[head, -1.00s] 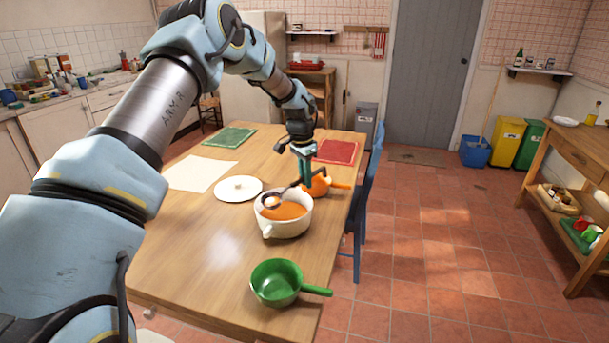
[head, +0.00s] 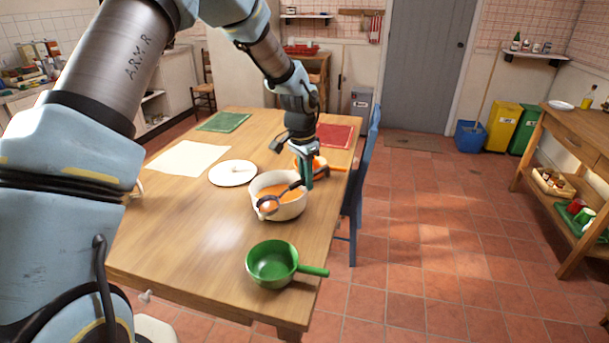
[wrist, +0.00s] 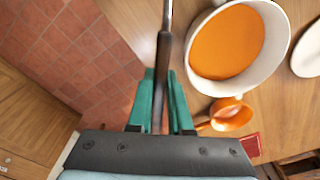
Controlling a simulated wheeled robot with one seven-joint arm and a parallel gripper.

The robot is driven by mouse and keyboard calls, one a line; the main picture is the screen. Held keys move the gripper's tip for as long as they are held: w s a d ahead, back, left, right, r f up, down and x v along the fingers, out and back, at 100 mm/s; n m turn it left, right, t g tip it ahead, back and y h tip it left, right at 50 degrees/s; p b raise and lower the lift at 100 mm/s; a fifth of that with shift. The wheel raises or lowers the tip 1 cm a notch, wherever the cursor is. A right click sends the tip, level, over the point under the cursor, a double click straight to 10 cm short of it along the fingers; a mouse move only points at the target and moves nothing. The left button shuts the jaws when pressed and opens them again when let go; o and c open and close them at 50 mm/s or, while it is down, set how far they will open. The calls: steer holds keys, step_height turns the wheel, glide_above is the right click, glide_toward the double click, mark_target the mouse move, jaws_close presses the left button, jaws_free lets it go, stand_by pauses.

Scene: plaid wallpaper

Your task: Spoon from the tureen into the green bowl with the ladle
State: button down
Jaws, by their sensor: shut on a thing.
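The white tureen (head: 290,210) stands on the table with orange soup in it; it also shows in the wrist view (wrist: 272,72). My gripper (head: 308,180) is shut on the dark handle of the ladle (head: 283,195) at the tureen's right side. The handle runs up between my teal fingers in the wrist view (wrist: 163,60). The ladle's bowl appears over the tureen's front-left rim in the head view, with something orange in it; its height is hard to tell. It is outside the wrist view. The green bowl (head: 272,264), with a side handle, stands nearer, apart from the ladle.
An orange pan (wrist: 231,114) stands just behind the tureen. A white lid (head: 232,173) lies left of it. A white sheet, a green mat (head: 224,122) and a red mat (head: 335,135) lie farther back. A blue chair (head: 360,185) stands at the right edge.

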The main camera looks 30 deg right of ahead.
steer(key=s+a+f+h+b, duration=0.2)
steer(key=s+a+f+b, duration=0.15)
steer(key=s+b, duration=0.35)
steer(key=shift+s+a+r+t+h+p, duration=0.8)
steer(key=shift+s+a+r+h+p, duration=0.4)
steer(key=shift+a+r+h+p, duration=2.65)
steer(key=w+d+g+y+p, duration=0.1)
steer(key=d+y, duration=0.5)
steer(key=d, duration=0.1)
steer(key=shift+f+y+p, duration=0.2)
steer(key=shift+y+p, duration=0.15)
steer(key=shift+d, duration=0.1)
